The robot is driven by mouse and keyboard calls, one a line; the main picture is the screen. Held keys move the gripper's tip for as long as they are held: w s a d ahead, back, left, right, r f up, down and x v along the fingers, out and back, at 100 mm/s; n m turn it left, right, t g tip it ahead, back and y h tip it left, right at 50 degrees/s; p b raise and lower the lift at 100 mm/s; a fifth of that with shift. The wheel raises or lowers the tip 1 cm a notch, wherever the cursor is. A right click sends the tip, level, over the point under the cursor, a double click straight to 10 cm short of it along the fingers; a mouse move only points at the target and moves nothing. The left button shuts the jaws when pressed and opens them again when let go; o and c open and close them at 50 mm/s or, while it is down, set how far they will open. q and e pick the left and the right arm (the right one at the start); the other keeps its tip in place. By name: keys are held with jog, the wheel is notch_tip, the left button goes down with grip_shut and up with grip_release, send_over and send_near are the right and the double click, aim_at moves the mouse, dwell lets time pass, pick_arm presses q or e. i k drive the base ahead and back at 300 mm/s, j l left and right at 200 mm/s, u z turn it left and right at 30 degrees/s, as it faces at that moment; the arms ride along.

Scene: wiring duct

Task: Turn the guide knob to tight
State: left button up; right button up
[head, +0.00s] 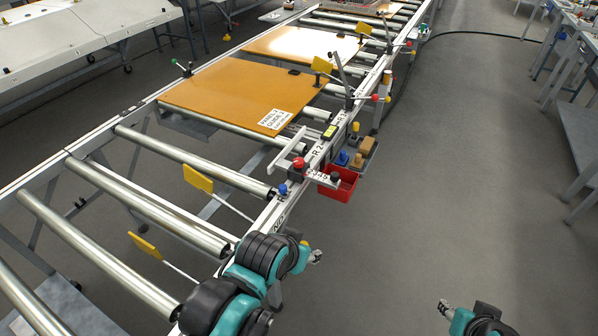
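Beside the near end of the orange panel, a pale guide bar (288,149) is mounted on the right rail of the roller conveyor. I cannot tell which is the guide knob, nor how tight any is. My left gripper (316,256) is just outside the rail, nearer than the knobs and apart from them. My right gripper (443,307) is low over the floor at the right. Both are too small to tell open from shut.
A labelled orange panel (235,92) lies on the rollers. A red bin (339,185) and a grey bin with small blocks hang outside the rail. The floor (450,200) right of the conveyor is clear.

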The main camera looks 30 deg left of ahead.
aim_at(298, 163)
jog(key=i+u, duration=0.55)
jog(key=u, duration=0.15)
